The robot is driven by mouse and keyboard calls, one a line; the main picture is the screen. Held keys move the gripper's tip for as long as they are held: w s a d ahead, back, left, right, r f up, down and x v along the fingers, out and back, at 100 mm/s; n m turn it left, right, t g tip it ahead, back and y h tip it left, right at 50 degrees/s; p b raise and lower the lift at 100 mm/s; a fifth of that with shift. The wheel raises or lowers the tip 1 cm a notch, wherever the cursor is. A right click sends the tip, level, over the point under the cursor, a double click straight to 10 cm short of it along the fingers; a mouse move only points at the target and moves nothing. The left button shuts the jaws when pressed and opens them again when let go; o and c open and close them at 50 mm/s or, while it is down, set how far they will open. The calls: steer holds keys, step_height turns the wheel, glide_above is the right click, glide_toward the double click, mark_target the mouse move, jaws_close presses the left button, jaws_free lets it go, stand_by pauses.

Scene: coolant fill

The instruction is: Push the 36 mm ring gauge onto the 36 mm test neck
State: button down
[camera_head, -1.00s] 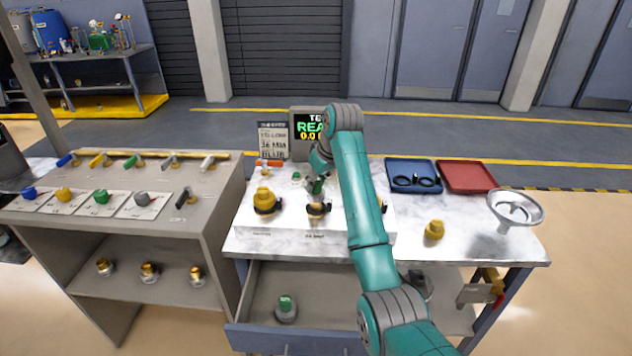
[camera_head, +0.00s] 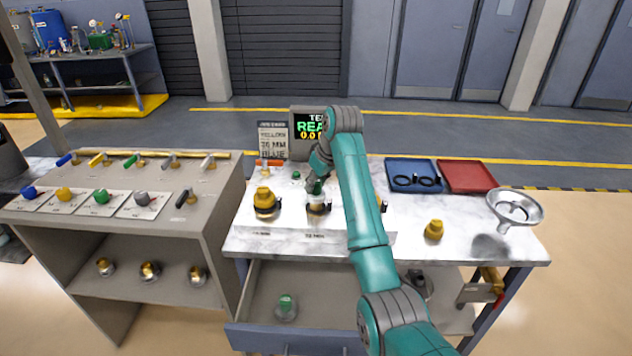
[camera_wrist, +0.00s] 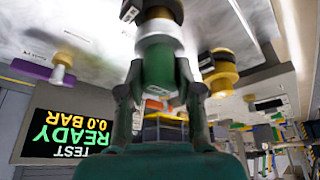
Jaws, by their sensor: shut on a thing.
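My gripper (camera_wrist: 158,88) is shut on a green cylindrical piece (camera_wrist: 159,65) with a pale band (camera_wrist: 160,42) at its far end. In the wrist view the piece lines up with a dark metal neck (camera_wrist: 160,10); I cannot tell if the band touches or surrounds it. In the head view the green piece (camera_head: 315,187) is above the middle neck (camera_head: 318,209) on the white block (camera_head: 290,239). I cannot read the neck's size label surely. Two black rings (camera_head: 430,182) lie in the blue tray (camera_head: 412,163). I cannot tell whether the held piece is the ring gauge.
A yellow-capped neck (camera_head: 265,199) stands left of the middle one. A loose yellow piece (camera_head: 434,230), a red tray (camera_head: 466,178) and a funnel (camera_head: 515,208) are on the right. The READY screen (camera_head: 308,130) stands behind. An open drawer (camera_head: 300,338) sticks out below the bench.

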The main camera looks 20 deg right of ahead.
mark_target(319, 183)
steer(key=shift+f, duration=1)
steer(key=c, duration=0.7)
jaws_free()
steer(key=v, duration=0.7)
steer(key=shift+s+r, duration=0.1)
steer(key=shift+r, duration=0.1)
